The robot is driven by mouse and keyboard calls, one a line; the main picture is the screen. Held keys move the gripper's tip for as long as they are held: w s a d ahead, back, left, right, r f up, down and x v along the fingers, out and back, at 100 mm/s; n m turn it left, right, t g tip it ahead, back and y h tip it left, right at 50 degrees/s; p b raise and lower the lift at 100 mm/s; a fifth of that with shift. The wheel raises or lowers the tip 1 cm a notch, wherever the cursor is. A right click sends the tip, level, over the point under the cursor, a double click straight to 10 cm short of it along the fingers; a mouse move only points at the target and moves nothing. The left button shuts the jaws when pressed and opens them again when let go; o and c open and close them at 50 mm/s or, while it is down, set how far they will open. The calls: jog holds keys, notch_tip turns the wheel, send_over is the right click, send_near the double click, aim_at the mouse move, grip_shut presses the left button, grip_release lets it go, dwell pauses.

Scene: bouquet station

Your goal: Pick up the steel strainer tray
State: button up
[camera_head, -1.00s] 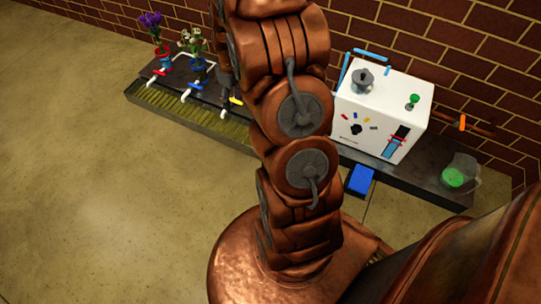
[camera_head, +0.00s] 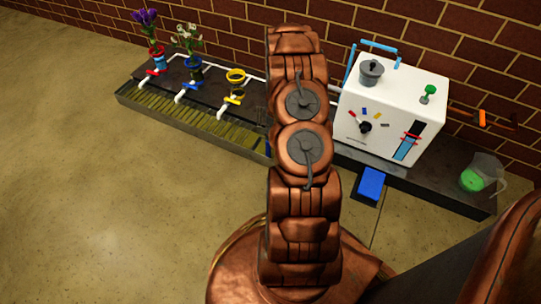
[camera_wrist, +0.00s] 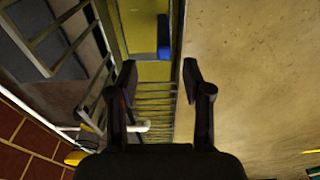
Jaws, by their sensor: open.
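A grey metal frame with crossbars, which looks like the steel strainer tray (camera_wrist: 75,40), shows at the upper left of the wrist view, cut off by the picture's edge. My gripper (camera_wrist: 159,75) is open, its two dark fingers apart with nothing held between them. The barred frame lies to the left of the left finger; I cannot tell whether they touch. Beyond the fingers is a yellowish slatted trough (camera_wrist: 155,105). In the head view the trough (camera_head: 185,122) runs along the bench front. My arm hides the gripper there, and I cannot clearly make out the tray.
A white machine (camera_head: 390,112) stands right of my arm, with a blue pedal (camera_head: 370,186) in front. A jug with green contents (camera_head: 480,178) stands at the bench's right end. Flowers (camera_head: 187,40) and coloured taps line the left. Brick wall behind; open floor at front left.

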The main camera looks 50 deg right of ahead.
jog(key=shift+w+a+f+b, duration=0.2)
jog(key=shift+f+b, duration=0.35)
jog(key=shift+f, duration=0.7)
jog(key=shift+w+a+f+b, duration=0.2)
jog(key=shift+f+b, duration=0.4)
jog(key=shift+f, duration=0.6)
jog(key=shift+w+a+f+b, duration=0.1)
jog(key=shift+w+f+b, duration=0.35)
jog(key=shift+f, duration=0.8)
jog(key=shift+s, duration=0.15)
jog(key=shift+c, duration=0.2)
grip_shut()
